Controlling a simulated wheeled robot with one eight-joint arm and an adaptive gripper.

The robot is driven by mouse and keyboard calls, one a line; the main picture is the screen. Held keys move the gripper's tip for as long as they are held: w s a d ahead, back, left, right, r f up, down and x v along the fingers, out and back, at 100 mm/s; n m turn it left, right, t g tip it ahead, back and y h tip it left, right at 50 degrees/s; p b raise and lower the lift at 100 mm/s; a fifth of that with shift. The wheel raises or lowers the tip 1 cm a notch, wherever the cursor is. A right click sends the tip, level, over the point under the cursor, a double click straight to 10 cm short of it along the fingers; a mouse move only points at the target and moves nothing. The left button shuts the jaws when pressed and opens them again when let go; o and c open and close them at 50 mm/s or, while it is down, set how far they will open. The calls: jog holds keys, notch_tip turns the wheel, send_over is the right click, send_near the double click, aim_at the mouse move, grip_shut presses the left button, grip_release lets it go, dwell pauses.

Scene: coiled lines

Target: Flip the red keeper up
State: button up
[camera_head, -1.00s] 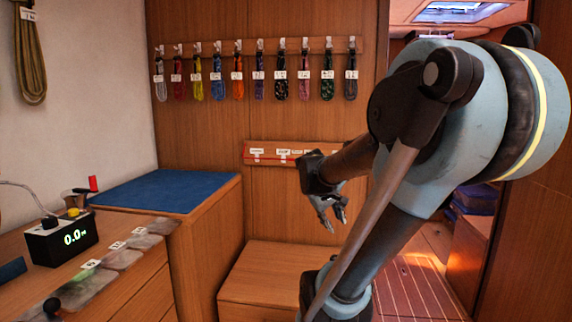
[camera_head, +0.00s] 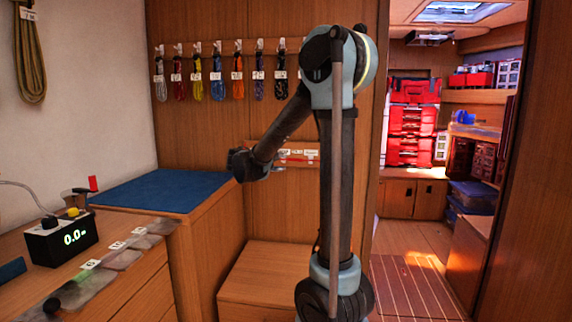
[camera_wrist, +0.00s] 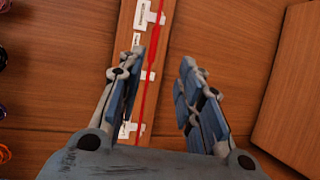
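A thin red strip (camera_wrist: 153,55), which may be the red keeper, runs along a wooden board (camera_wrist: 124,40) with white labels. In the head view the board (camera_head: 308,165) is on the wall below the hanging lines, partly behind my arm. In the wrist view my gripper (camera_wrist: 162,62) is open and empty. Its left finger overlaps the board and the strip in the picture, and its right finger is over plain wood. I cannot tell whether it touches anything. In the head view the fingers are mostly hidden by my wrist.
Several coiled lines (camera_head: 217,77) hang on hooks above. A blue-topped counter (camera_head: 160,190) is at left, with a black display box (camera_head: 62,240) and a small red tab (camera_head: 92,184) near it. A low wooden box (camera_head: 262,273) stands below. An open passage is at right.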

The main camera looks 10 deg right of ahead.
aim_at(295, 160)
jog(key=x, duration=1.1)
jog(key=w+a+x, duration=0.1)
jog(key=x, duration=0.5)
jog(key=shift+w+r, duration=0.15)
jog(key=shift+r, duration=0.25)
